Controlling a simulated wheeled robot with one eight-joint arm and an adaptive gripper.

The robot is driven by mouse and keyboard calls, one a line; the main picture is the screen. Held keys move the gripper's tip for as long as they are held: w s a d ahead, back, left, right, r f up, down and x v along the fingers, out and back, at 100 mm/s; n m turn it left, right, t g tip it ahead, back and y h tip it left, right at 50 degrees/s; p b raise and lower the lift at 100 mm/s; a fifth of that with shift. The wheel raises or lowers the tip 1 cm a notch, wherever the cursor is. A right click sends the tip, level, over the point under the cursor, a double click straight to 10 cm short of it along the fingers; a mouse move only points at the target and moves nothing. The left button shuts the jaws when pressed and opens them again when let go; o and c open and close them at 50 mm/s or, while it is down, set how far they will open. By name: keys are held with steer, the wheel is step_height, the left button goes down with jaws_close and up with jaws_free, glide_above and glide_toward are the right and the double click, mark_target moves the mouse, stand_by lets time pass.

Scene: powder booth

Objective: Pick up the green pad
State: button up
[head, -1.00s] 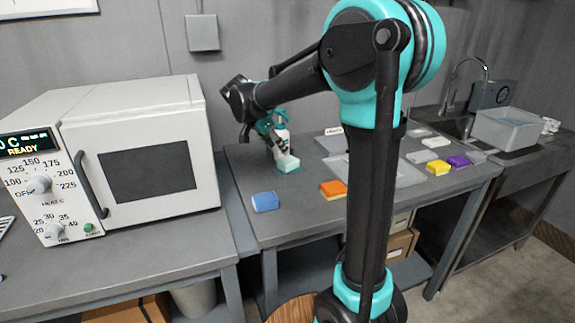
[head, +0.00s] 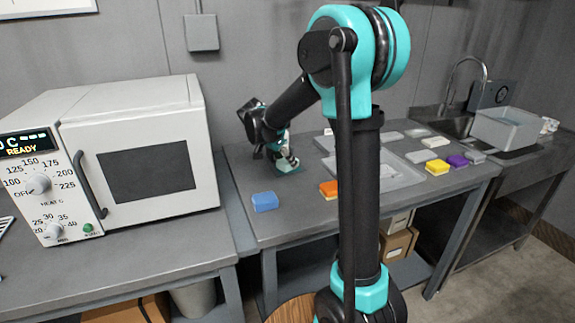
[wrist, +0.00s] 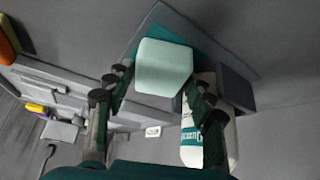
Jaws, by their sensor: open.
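The green pad (wrist: 163,67) is a pale mint block with rounded corners in the upper middle of the wrist view, with a darker teal surface behind it. In the head view the green pad (head: 290,169) is at the back left of the right-hand bench, mostly hidden by my gripper (head: 281,157). My gripper (wrist: 160,92) is open, with a finger on each side of the pad in the wrist view. I cannot tell whether either finger touches it.
A white bottle (wrist: 193,145) with a green label stands close to my right finger. A blue pad (head: 265,201) and an orange pad (head: 328,188) lie nearer the front edge. A grey tray (head: 405,176) is to the right. An oven (head: 150,150) stands left.

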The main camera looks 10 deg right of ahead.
steer(key=c, duration=0.8)
steer(key=shift+r, duration=0.1)
steer(key=shift+s+r, duration=0.25)
steer(key=shift+r, duration=0.2)
steer(key=r, duration=0.4)
steer(key=s+r, duration=0.1)
steer(key=r, duration=0.1)
steer(key=shift+d, duration=0.15)
steer(key=s+d, duration=0.1)
steer(key=s, duration=0.5)
steer(key=s+d, duration=0.1)
steer(key=s, duration=0.5)
steer(key=s+d, duration=0.1)
steer(key=s, duration=0.5)
steer(key=shift+s+d, duration=0.1)
steer(key=shift+d, duration=0.2)
